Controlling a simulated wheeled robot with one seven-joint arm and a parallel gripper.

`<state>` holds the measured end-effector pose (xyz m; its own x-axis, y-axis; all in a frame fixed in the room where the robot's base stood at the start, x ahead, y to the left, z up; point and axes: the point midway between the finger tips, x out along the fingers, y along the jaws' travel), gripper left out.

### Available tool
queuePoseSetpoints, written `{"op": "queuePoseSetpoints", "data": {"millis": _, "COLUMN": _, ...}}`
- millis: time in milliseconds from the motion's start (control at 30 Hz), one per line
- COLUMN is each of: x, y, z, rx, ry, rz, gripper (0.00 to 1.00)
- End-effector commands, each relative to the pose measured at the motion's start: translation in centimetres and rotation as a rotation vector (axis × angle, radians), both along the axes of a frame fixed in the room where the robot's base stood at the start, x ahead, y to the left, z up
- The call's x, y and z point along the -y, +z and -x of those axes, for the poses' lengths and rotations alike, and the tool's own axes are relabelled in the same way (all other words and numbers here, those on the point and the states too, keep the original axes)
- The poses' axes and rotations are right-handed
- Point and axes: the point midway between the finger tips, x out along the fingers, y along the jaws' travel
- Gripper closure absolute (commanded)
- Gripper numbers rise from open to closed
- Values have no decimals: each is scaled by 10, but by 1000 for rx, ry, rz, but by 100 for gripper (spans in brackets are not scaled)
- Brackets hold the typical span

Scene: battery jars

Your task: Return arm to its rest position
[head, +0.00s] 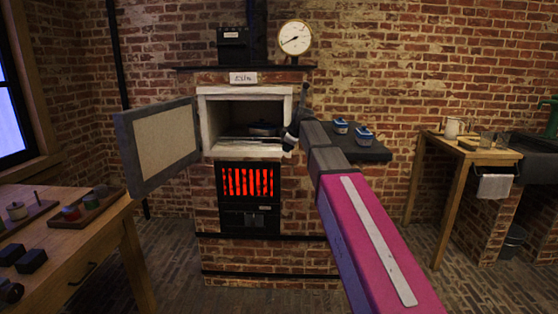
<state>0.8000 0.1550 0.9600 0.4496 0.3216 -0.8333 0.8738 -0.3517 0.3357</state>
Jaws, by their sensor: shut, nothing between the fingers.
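My arm reaches from the lower right towards the brick kiln (210,195). My gripper (289,144) is at the right edge of the kiln's open mouth, small and partly hidden by my own arm. It is shut and holds nothing. The kiln door (160,147) stands wide open to the left. A dark, low, round vessel (263,129) sits inside the chamber, to the left of my gripper and apart from it in the picture.
Red bars glow in the grate (247,182) below the mouth. A dark side shelf (372,151) right of the kiln bears two blue-and-white containers (364,136). A wooden workbench (85,228) stands at left, a wooden table (465,150) at right. The brick floor between is mostly clear.

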Motion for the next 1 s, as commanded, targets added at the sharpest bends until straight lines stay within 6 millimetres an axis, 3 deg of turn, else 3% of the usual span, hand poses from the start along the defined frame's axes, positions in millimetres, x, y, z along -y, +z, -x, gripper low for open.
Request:
{"op": "queuePoseSetpoints", "data": {"millis": 267, "x": 23, "y": -67, "z": 29, "rx": -102, "ry": -142, "rz": -19, "gripper": 100}}
{"op": "queuePoseSetpoints", "data": {"millis": 367, "x": 34, "y": -101, "z": 47, "rx": -156, "ry": -221, "rz": -28, "gripper": 100}}
{"op": "queuePoseSetpoints", "data": {"millis": 700, "x": 87, "y": -236, "z": 139, "rx": -373, "ry": -596, "rz": -47, "gripper": 100}}
{"op": "queuePoseSetpoints", "data": {"millis": 1000, "x": 127, "y": -329, "z": 239, "rx": -527, "ry": -939, "rz": -37, "gripper": 100}}
